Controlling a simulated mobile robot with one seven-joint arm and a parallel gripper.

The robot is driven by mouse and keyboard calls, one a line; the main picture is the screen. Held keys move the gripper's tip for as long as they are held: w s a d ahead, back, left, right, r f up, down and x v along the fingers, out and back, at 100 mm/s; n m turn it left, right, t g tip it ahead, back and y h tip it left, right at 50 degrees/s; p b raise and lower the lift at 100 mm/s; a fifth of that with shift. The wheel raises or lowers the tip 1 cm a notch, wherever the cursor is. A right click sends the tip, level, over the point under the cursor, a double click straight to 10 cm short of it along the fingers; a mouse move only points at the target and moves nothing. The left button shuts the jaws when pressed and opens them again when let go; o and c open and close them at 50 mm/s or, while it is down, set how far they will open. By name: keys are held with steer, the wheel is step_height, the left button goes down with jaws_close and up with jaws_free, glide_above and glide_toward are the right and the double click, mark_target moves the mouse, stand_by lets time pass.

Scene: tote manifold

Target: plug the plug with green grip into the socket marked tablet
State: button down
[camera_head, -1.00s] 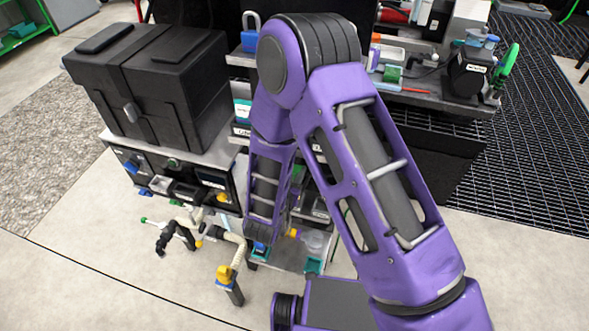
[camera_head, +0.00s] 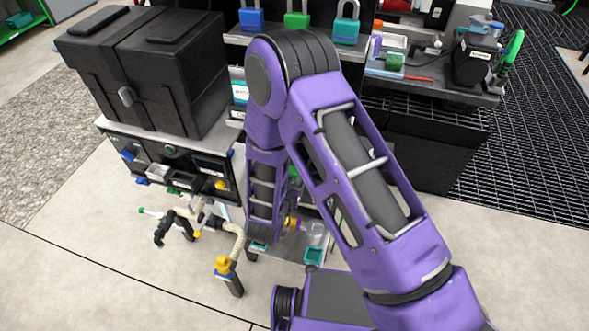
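My gripper is not visible; my purple forearm (camera_head: 264,195) points down in front of the shelving and hides what lies behind it. I cannot make out for sure a plug with a green grip. A small green-tipped white piece (camera_head: 150,211) sticks out at the lower left, and a green round part (camera_head: 170,150) sits on the dark panel (camera_head: 205,165) under the black tote. The panel has several small openings and labels, too small to read, so I cannot tell a socket marked tablet.
The big black tote (camera_head: 140,65) stands on the unit at left. Blue (camera_head: 251,19), green (camera_head: 297,19) and teal (camera_head: 346,30) padlocks stand on the top shelf. A beige hose with a yellow fitting (camera_head: 223,265) stands out low in front. The floor at left is clear.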

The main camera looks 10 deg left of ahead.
steer(key=shift+f, duration=0.1)
steer(key=c, duration=0.5)
jaws_free()
steer(key=shift+s, duration=0.1)
steer(key=p+v, duration=0.1)
steer(key=v, duration=1.6)
steer(key=shift+s+p, duration=0.15)
steer(key=shift+p, duration=0.25)
